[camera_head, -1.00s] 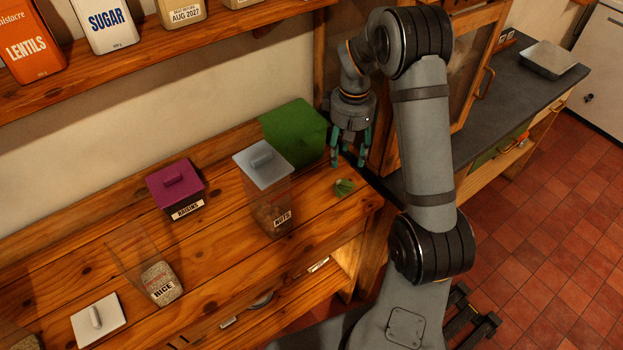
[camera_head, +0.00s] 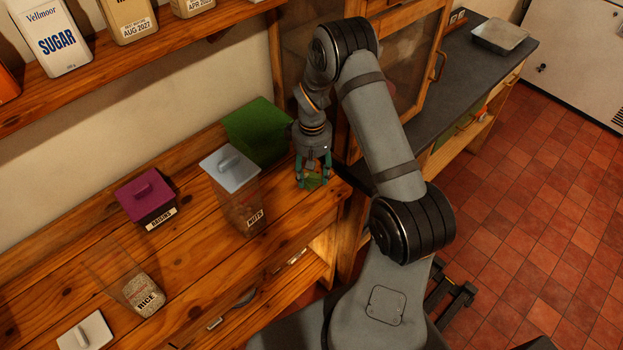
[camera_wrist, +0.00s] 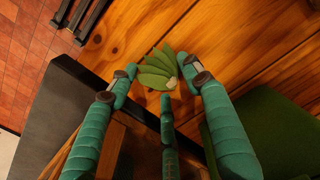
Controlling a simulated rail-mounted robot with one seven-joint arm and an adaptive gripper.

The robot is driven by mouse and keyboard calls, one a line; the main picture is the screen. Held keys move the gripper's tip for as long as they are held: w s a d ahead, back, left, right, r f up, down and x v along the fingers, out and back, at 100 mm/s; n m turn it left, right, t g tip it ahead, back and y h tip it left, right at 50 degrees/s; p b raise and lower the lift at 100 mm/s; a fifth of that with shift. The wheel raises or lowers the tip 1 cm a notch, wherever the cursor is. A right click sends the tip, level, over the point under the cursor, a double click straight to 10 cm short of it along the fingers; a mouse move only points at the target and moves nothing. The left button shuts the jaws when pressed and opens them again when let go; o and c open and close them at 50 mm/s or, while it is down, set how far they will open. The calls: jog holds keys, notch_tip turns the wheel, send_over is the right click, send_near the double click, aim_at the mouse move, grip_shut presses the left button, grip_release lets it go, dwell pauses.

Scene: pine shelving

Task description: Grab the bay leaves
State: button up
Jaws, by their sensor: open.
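The bay leaves (camera_wrist: 155,70) are a small fanned bunch of green leaves with a pale stem end, lying on the pine top. In the head view the bunch (camera_head: 314,181) shows partly, between my fingers near the right end of the wood. My gripper (camera_wrist: 163,85) has teal fingers, points down and is open. In the wrist view its fingers are spread around the bunch, two at the sides and one at the stem end. In the head view my gripper (camera_head: 312,184) is low over the leaves. I cannot tell whether any finger touches them.
A green box (camera_head: 258,132) stands close on the left of my gripper. A clear nuts container (camera_head: 240,205) with a grey lid is left of that, then a purple raisins box (camera_head: 147,200) and a rice container (camera_head: 143,295). The pine top's right edge is close.

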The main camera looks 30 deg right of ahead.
jog(key=shift+c, duration=0.7)
jog(key=c, duration=0.7)
jog(key=shift+o, duration=0.2)
jog(key=shift+r, duration=0.15)
